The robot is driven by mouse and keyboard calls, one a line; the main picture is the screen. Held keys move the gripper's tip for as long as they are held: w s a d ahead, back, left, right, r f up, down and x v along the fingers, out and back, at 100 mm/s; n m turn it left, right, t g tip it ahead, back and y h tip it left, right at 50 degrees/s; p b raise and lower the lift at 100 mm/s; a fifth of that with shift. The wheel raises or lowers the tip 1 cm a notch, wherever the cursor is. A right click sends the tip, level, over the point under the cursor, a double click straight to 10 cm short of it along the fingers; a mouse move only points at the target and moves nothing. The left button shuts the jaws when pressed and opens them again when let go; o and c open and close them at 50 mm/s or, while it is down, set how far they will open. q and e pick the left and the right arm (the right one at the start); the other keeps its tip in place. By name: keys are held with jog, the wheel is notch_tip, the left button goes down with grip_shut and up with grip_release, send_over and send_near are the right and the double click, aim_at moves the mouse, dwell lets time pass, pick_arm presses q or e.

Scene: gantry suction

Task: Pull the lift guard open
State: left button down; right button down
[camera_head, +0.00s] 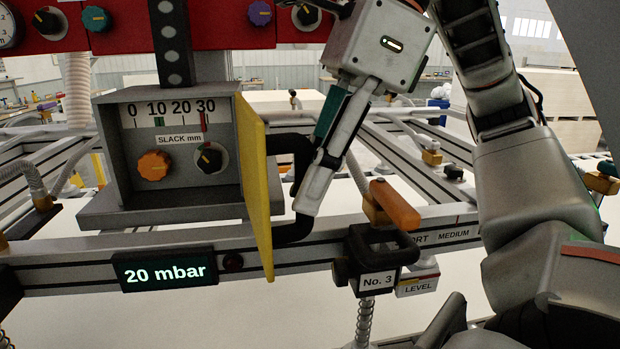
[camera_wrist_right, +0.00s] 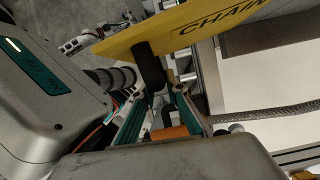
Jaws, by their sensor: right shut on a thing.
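The lift guard is a yellow panel (camera_head: 256,185), standing swung out from the front of a grey box (camera_head: 110,165) and seen nearly edge-on. Its black bar handle (camera_head: 290,232) is on its right side. My right gripper (camera_head: 304,185) reaches down from above and is shut on the handle. In the right wrist view the yellow guard (camera_wrist_right: 195,30) carries the letters "CHAIN", and the black handle (camera_wrist_right: 148,65) runs to my right gripper's fingers (camera_wrist_right: 165,88). The box's slack scale (camera_head: 172,110), orange knob (camera_head: 154,165) and black knob (camera_head: 210,158) are uncovered. My left gripper is not in view.
A rail below carries a "20 mbar" display (camera_head: 165,271). An orange-handled lever (camera_head: 395,205) and a "No. 3" block (camera_head: 378,281) sit close right of the guard. A red panel with knobs (camera_head: 120,25) is above the box.

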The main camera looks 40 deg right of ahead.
jog(key=shift+w+r, duration=0.15)
jog(key=shift+w, duration=0.05)
jog(key=c, duration=2)
grip_release()
jog(key=shift+c, duration=0.2)
jog(key=shift+w, duration=0.2)
jog(key=shift+s+d+r, duration=0.1)
jog(key=shift+s, duration=0.1)
jog(key=v, duration=1.1)
jog(key=shift+s+d+r, duration=0.1)
jog(key=shift+r, duration=0.15)
